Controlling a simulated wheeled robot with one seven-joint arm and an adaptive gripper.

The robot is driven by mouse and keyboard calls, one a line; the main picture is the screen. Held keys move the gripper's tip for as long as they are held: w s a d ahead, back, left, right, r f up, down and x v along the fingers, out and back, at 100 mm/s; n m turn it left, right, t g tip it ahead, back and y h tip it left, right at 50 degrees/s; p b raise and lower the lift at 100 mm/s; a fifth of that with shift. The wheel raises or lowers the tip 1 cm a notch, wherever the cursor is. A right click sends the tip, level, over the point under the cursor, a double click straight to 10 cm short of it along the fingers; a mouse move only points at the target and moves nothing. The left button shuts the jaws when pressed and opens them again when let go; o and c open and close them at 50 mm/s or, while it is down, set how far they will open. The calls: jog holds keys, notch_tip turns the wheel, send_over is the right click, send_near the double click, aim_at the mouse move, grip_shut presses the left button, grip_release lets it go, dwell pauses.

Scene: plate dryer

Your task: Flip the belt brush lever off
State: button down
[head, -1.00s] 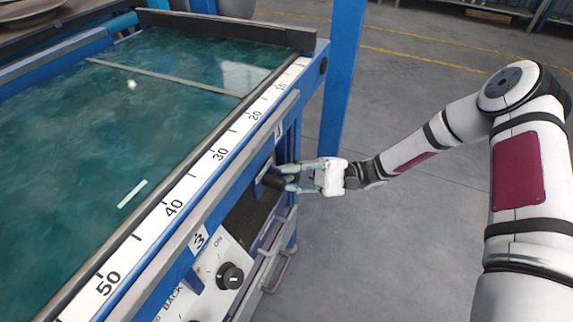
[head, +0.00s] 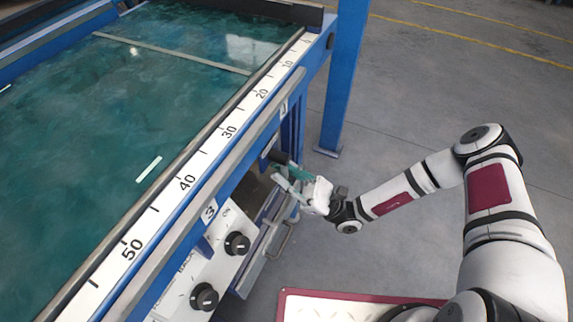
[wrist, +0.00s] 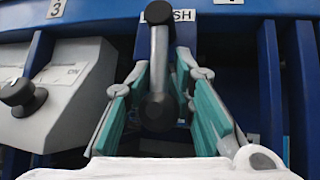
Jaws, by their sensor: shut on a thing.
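The belt brush lever, a grey bar (wrist: 160,62) with a round black knob (wrist: 158,112), stands in the middle of the wrist view, pointing toward the camera. A label partly hidden behind it shows the letters "SH". My gripper (wrist: 162,78) has its teal fingers on both sides of the lever, shut on it. In the head view my gripper (head: 279,171) is at the machine's side below the ruler edge. A dark end of the lever (head: 277,156) shows beside the upper finger; the rest of it is hidden there.
A control panel (head: 190,272) with black knobs (head: 237,243) is left of the gripper; one knob (wrist: 20,95) shows in the wrist view. The blue machine frame and a blue post (head: 344,80) are close by. The floor to the right is open.

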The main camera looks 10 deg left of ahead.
jog(key=shift+s+f+m+t, duration=0.15)
jog(key=shift+m+t, duration=0.45)
jog(key=shift+s+f+m+t, duration=0.1)
jog(key=shift+m+t, duration=0.5)
jog(key=shift+s, duration=0.1)
jog(key=c, duration=1.6)
grip_release()
jog(key=v, duration=1.2)
jog(key=shift+r, duration=0.1)
